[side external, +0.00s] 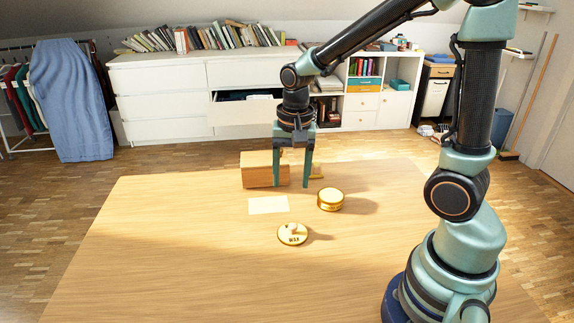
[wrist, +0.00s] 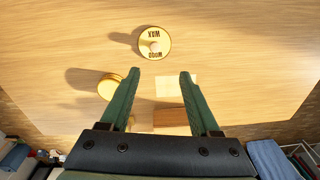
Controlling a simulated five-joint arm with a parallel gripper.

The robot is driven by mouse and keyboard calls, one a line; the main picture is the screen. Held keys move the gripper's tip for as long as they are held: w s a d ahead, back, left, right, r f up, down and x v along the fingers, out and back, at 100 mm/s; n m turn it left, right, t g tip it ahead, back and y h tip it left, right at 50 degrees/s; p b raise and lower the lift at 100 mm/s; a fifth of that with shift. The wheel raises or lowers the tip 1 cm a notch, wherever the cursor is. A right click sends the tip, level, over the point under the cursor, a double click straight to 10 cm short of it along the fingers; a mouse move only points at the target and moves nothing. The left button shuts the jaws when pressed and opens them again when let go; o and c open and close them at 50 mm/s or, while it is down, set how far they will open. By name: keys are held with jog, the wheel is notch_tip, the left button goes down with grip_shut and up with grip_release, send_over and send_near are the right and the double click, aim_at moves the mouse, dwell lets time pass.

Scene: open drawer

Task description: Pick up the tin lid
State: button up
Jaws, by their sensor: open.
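The tin lid (side external: 293,234) is a round gold disc with dark lettering and a small pale knob on top. It lies flat on the table, nearest the front of the small objects. In the wrist view the lid (wrist: 154,43) is whole, near the top, beyond my fingertips. A round gold tin (side external: 330,200) stands behind it to the right; the wrist view shows it (wrist: 107,87) beside my left finger. My gripper (side external: 291,186) is open and empty, fingers pointing down, behind the lid and apart from it.
A pale card (side external: 268,205) lies flat behind the lid. A wooden block (side external: 258,170) stands left of my fingers. A small yellowish object (side external: 316,172), partly hidden, is behind them. The table (side external: 170,260) is clear at left and front. A white dresser drawer (side external: 240,112) stands open behind.

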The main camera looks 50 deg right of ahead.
jog(key=f+m, duration=0.1)
jog(key=f, duration=0.1)
send_over(293, 225)
jog(key=shift+g, duration=0.3)
jog(key=f, duration=0.7)
jog(key=shift+w+a, duration=0.2)
jog(key=f, duration=0.3)
jog(key=shift+s+d+f, duration=0.15)
jog(key=shift+s+f, duration=0.1)
jog(key=shift+f, duration=0.8)
grip_shut()
